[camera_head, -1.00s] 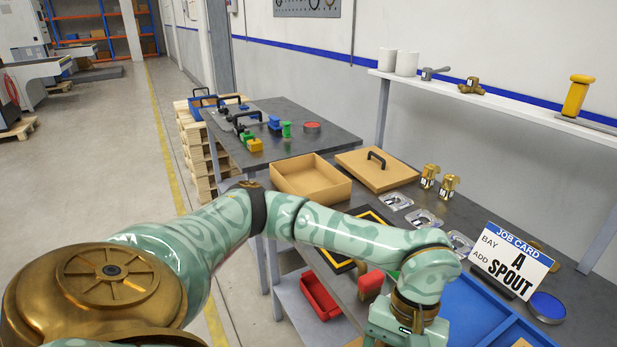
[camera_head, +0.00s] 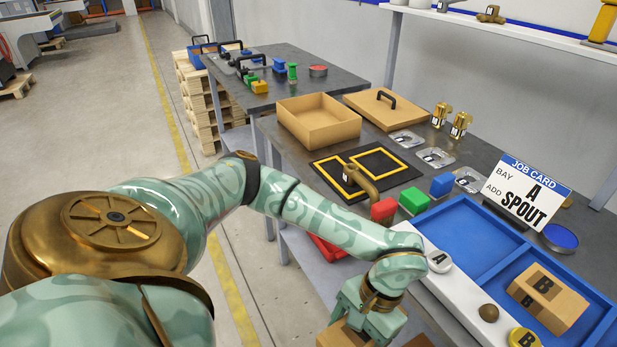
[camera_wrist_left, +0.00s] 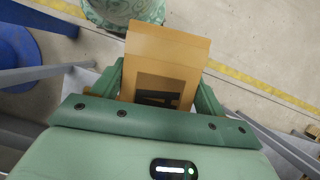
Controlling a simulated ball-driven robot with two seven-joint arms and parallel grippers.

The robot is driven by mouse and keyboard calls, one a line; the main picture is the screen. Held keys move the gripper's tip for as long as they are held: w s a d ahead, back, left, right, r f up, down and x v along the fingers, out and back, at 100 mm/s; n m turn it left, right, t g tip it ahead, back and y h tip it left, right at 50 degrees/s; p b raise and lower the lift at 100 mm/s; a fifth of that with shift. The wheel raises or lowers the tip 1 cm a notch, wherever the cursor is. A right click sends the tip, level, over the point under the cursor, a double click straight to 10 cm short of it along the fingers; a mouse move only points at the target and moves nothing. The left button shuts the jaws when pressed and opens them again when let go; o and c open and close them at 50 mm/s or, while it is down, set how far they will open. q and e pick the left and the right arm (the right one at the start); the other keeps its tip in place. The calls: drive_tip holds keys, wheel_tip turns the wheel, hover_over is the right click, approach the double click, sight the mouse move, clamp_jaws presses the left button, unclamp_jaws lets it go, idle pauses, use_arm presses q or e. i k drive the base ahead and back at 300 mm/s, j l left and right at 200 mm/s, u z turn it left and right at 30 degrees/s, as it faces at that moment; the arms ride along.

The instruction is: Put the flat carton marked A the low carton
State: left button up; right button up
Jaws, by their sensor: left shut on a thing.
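My left gripper (camera_head: 366,318) is low in the head view, in front of the tray's white front strip. It is shut on a tan carton (camera_head: 338,335), cut off by the bottom edge. In the left wrist view the held carton (camera_wrist_left: 168,55) sits between the green fingers, with a dark marking partly hidden, so I cannot read its letter. A tan carton marked B (camera_head: 568,305) lies in the right bay of the blue tray (camera_head: 462,277). Another tan thing (camera_head: 418,341) shows at the bottom edge. My right gripper is not in view.
The tray's back-left bay (camera_head: 462,232) is empty. The white strip carries a disc marked A (camera_head: 439,261), a brown knob (camera_head: 489,312) and a yellow disc (camera_head: 524,338). Red (camera_head: 384,211), green (camera_head: 414,200) and blue (camera_head: 442,184) blocks stand left of the job card (camera_head: 527,192).

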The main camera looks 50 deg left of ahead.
sight(310, 120)
drive_tip(key=k+z, duration=0.15)
drive_tip(key=z, duration=0.25)
drive_tip(key=k+z, duration=0.15)
drive_tip(key=z, duration=0.25)
drive_tip(key=k+l+z, duration=0.15)
drive_tip(key=z, duration=0.25)
drive_tip(key=j+z, duration=0.2)
drive_tip(key=z, duration=0.3)
drive_tip(key=k+j+z, duration=0.1)
drive_tip(key=z, duration=0.4)
drive_tip(key=k+j+z, duration=0.1)
drive_tip(key=z, duration=0.4)
drive_tip(key=k+j+z, duration=0.15)
drive_tip(key=z, duration=0.35)
drive_tip(key=k+j, duration=0.15)
drive_tip(key=k, duration=0.55)
drive_tip(key=k+j, duration=0.15)
drive_tip(key=k, duration=0.5)
drive_tip(key=k+j, duration=0.2)
drive_tip(key=k, duration=0.5)
drive_tip(key=k+j, duration=0.15)
drive_tip(key=k, duration=0.55)
drive_tip(key=k+j, duration=0.15)
drive_tip(key=k, duration=0.5)
drive_tip(key=k+j, duration=0.15)
drive_tip(key=k, duration=0.55)
